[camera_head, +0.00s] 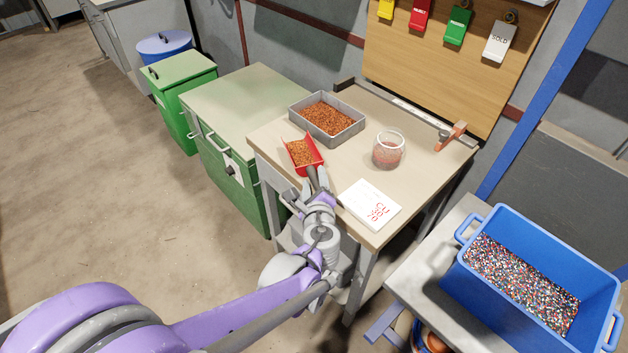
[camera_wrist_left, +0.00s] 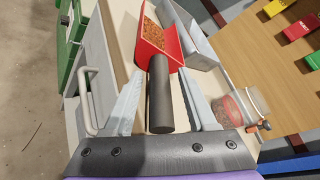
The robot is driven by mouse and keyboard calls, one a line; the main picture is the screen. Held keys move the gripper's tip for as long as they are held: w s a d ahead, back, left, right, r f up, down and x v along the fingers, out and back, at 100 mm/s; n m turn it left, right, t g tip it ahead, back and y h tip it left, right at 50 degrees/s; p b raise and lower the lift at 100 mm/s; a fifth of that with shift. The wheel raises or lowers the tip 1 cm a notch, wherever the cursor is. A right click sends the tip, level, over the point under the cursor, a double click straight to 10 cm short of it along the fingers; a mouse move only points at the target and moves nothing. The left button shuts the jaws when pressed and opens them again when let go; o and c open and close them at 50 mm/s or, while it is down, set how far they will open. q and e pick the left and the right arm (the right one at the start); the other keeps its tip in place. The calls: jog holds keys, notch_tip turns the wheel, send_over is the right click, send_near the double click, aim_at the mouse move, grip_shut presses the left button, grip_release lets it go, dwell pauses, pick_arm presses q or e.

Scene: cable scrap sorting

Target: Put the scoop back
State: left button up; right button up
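The red scoop (camera_head: 318,153) holds copper-coloured granules and is at the table's left front edge, its black handle pointing toward me. It also shows in the left wrist view (camera_wrist_left: 172,45), with the handle (camera_wrist_left: 160,95) running back between my fingers. My left gripper (camera_head: 311,187) is at the handle. In the left wrist view its two fingers (camera_wrist_left: 160,88) stand open on either side of the handle, with gaps on both sides. A grey metal tray (camera_head: 341,138) of similar granules sits behind the scoop. My right gripper is in neither view.
A glass jar (camera_head: 388,150) stands right of the tray, and a white card (camera_head: 365,199) lies near the table's front edge. A blue crate (camera_head: 478,291) of mixed granules is at the right. A green cabinet (camera_head: 243,110) adjoins the table at left.

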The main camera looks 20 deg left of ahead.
pick_arm(q)
jog(key=shift+r, duration=0.25)
jog(key=p+v, duration=0.3)
jog(key=v, duration=0.8)
jog(key=s+a+f+n+g+h, duration=0.2)
jog(key=s+a+f+n+g, duration=0.3)
jog(key=s+n, duration=0.45)
jog(key=s+d+f+n+g+h, duration=0.3)
jog(key=s+d+n+h, duration=0.2)
jog(key=s+n, duration=0.3)
jog(key=d+n, duration=0.1)
jog(key=n, duration=0.2)
jog(key=shift+s+g, duration=0.3)
jog(key=shift+a, duration=0.1)
jog(key=shift+c, duration=0.3)
